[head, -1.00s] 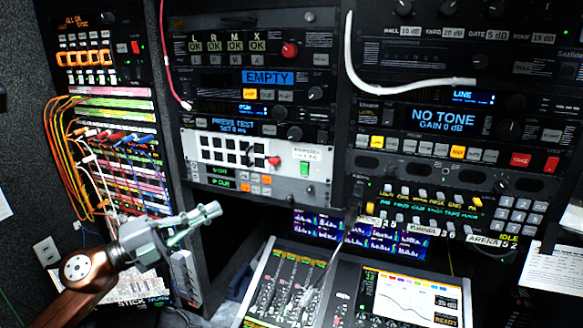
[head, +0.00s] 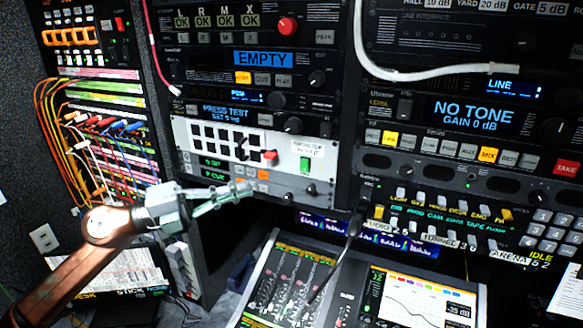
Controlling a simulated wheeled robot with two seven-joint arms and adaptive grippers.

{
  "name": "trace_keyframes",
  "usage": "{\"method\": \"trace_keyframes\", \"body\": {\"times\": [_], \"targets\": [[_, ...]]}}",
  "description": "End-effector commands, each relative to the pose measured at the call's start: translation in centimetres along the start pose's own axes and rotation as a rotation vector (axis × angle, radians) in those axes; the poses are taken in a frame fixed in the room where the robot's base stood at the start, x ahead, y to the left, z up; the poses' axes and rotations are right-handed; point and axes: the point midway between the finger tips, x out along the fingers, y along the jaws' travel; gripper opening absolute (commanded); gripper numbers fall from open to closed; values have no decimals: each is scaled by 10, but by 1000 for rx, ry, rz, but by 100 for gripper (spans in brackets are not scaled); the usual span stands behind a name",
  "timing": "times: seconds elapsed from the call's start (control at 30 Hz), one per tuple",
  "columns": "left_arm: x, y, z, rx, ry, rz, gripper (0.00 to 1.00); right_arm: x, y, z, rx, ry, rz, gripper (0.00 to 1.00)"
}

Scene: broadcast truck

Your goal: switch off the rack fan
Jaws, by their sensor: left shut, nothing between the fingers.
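A pale panel (head: 291,185) in the middle rack carries a rocker switch (head: 305,163) with a lit green face, under a small label too blurred to read for sure. It looks like the fan switch, but I cannot confirm that. Left of it are a red knob (head: 270,155) and a white block of black square keys. My left gripper (head: 248,187) is shut and empty, its fingertips pointing right. In the picture they lie over the panel's lower edge, left of and below the green switch. Contact with the panel cannot be told. My right gripper is out of view.
A gooseneck microphone (head: 331,262) rises from the mixing desk (head: 262,258) below the panel. A white cable (head: 420,75) hangs across the right rack. Orange patch cables (head: 45,125) bulge from the left rack. Open space lies in front of the pale panel.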

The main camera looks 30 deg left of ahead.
Motion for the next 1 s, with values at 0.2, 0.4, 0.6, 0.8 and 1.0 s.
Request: {"method": "trace_keyframes", "body": {"times": [0.2,0.4,0.6,0.8,1.0], "targets": [[31,-2,-2,4,7,1,0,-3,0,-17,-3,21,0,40],[65,-2,-2,2,8,-1,0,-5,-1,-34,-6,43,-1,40],[88,-2,-2,1,7,-3,0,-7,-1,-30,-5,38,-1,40],[103,-3,4,0,3,-4,0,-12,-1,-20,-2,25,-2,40],[115,-4,14,2,4,-3,0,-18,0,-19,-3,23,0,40]]}}
